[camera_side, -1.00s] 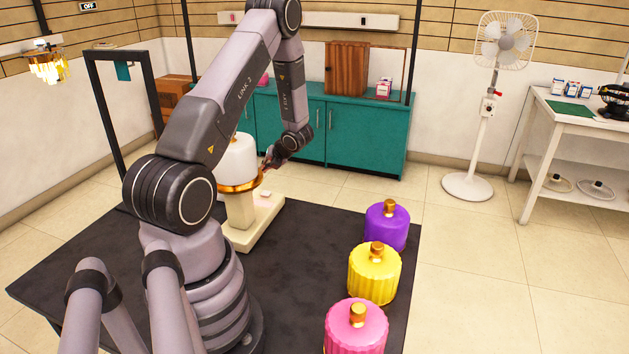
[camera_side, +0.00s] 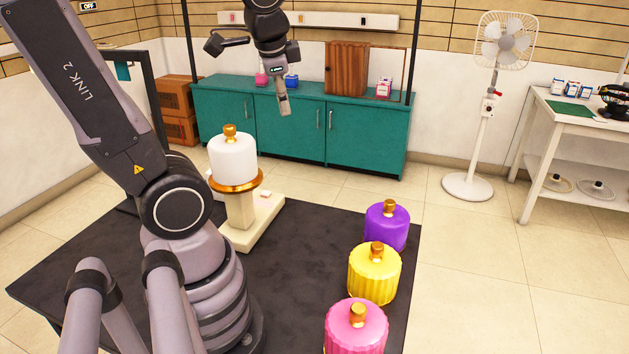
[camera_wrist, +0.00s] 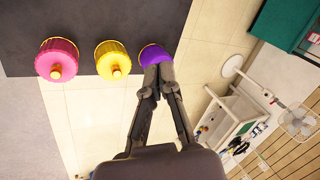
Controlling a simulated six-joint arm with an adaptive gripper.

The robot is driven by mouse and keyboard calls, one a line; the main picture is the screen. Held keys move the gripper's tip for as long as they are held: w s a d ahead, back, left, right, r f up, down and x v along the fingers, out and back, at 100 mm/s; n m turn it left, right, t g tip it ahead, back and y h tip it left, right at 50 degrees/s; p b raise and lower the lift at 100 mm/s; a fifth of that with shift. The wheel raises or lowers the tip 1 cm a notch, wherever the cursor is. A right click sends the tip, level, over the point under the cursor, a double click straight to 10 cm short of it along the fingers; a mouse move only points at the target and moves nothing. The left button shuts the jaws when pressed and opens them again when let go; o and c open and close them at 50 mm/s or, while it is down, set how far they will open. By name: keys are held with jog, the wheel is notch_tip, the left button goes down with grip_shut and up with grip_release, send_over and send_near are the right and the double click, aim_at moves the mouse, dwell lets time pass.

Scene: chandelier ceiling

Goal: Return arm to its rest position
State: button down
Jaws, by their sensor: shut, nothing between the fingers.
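My gripper (camera_side: 284,104) hangs in the air in front of the teal cabinet, pointing down, high above the dark mat. It is shut and empty; its fingers also show in the wrist view (camera_wrist: 158,72), where the fingertips meet over the edge of the purple lantern-like item (camera_wrist: 155,54). That overlap is by line of sight, since the side view shows the gripper well away from the purple item (camera_side: 387,226). A white item with a gold knob (camera_side: 233,158) stands upright on a gold-rimmed cream stand (camera_side: 246,212), apart from the gripper.
A yellow item (camera_side: 374,275) and a pink item (camera_side: 356,330) stand in a row with the purple one on the mat's right edge (camera_side: 300,270). The teal cabinet (camera_side: 368,130) is behind. A fan (camera_side: 488,130) and white table (camera_side: 560,120) stand right, over clear floor.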

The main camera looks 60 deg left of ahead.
jog(key=s+d+r+n+t+h, duration=0.2)
jog(key=s+d+n+h, duration=0.1)
jog(key=d, duration=0.5)
jog(key=shift+s+t+h, duration=0.3)
jog(key=shift+s+t, duration=0.1)
jog(key=shift+s, duration=0.45)
